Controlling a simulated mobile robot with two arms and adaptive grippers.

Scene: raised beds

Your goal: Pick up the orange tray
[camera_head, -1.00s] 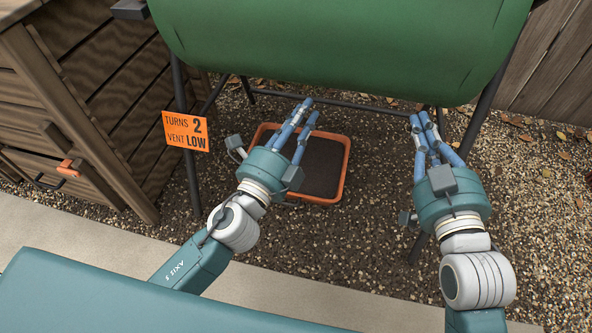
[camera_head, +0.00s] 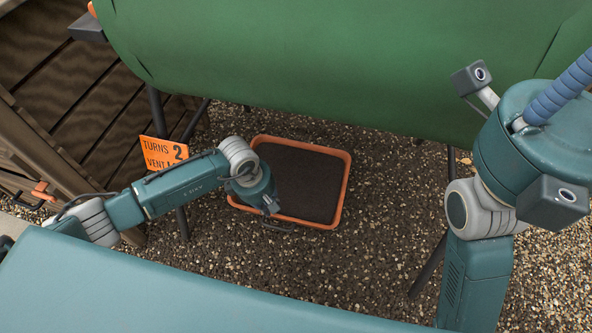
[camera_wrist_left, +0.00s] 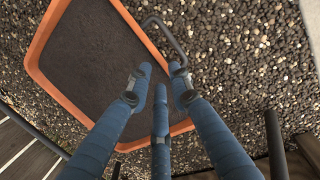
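The orange tray (camera_head: 346,180), filled with dark soil, sits on the gravel under the green drum. It also shows in the left wrist view (camera_wrist_left: 72,107), with a dark wire handle (camera_wrist_left: 168,30) on one side. My left gripper (camera_head: 268,208) is low over the tray's front left corner, pointing down; its fingers are mostly hidden in the head view. In the left wrist view its three blue fingers (camera_wrist_left: 160,78) are apart with nothing between them, close to the handle; I cannot tell if they touch it. My right gripper (camera_head: 566,90) is raised at upper right, its fingertips out of frame.
The green drum (camera_head: 320,60) hangs low behind the tray on dark legs. An orange sign (camera_head: 163,153) stands left of the tray. A slatted wooden box (camera_head: 80,110) is at the left. Gravel (camera_head: 340,262) in front of the tray is clear.

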